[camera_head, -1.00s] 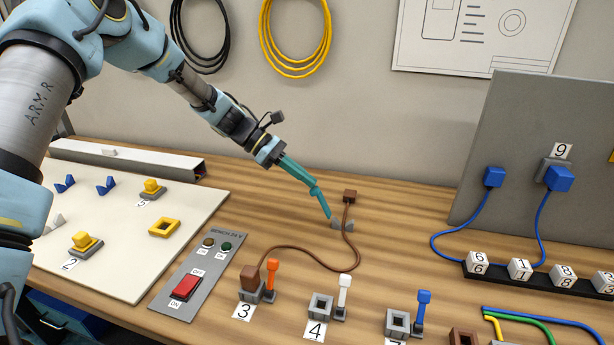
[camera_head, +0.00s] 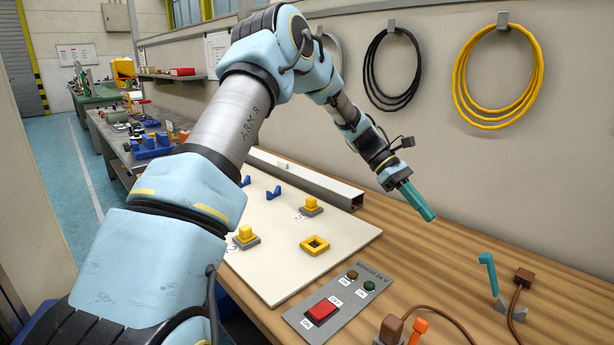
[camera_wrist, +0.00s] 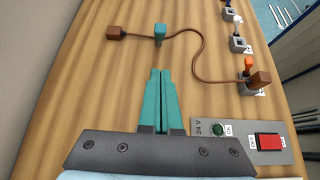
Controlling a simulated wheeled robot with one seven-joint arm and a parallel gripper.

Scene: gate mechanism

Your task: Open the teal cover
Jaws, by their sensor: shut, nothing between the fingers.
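The teal cover (camera_head: 488,268) is a narrow bent piece standing upright by a small grey bracket (camera_head: 515,312) on the wooden bench, at the lower right of the head view. In the wrist view the teal cover (camera_wrist: 160,34) shows ahead of the fingertips, beside the brown cable. My gripper (camera_head: 431,216) has teal fingers pressed together with nothing between them. It hangs above the bench, left of the teal cover and apart from it. The closed fingers also fill the middle of the wrist view (camera_wrist: 160,76).
A brown plug (camera_head: 523,277) with a brown cable stands close to the cover. A switch panel (camera_head: 338,300) with a red switch and a cream board (camera_head: 350,246) lie to the left. Coiled cables hang on the wall. Bare bench lies between my gripper and the cover.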

